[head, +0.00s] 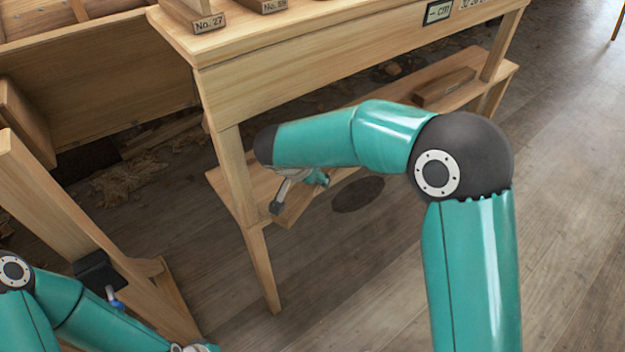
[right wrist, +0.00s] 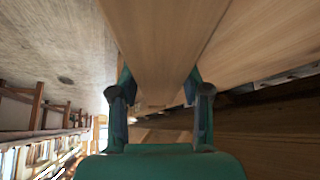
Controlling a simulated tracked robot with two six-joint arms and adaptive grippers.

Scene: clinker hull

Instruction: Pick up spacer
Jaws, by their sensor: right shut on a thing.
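My right gripper (head: 297,194) is low at the near left end of the bench's lower shelf, beside the front leg, partly behind my forearm. In the right wrist view its two fingers (right wrist: 160,105) stand on either side of a long, pale wooden piece (right wrist: 165,50), and the gripper is shut on it. This piece looks like the spacer, but its outline blends with the similar shelf wood, so I cannot tell its full extent. In the head view it is not clearly distinguishable.
The wooden bench (head: 300,70) stands above my right gripper, with number-tagged blocks on top. A wooden block (head: 445,87) lies on its lower shelf (head: 490,75). A wooden trestle (head: 60,215) with a black fitting (head: 97,270) stands at left. Floor at right is open.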

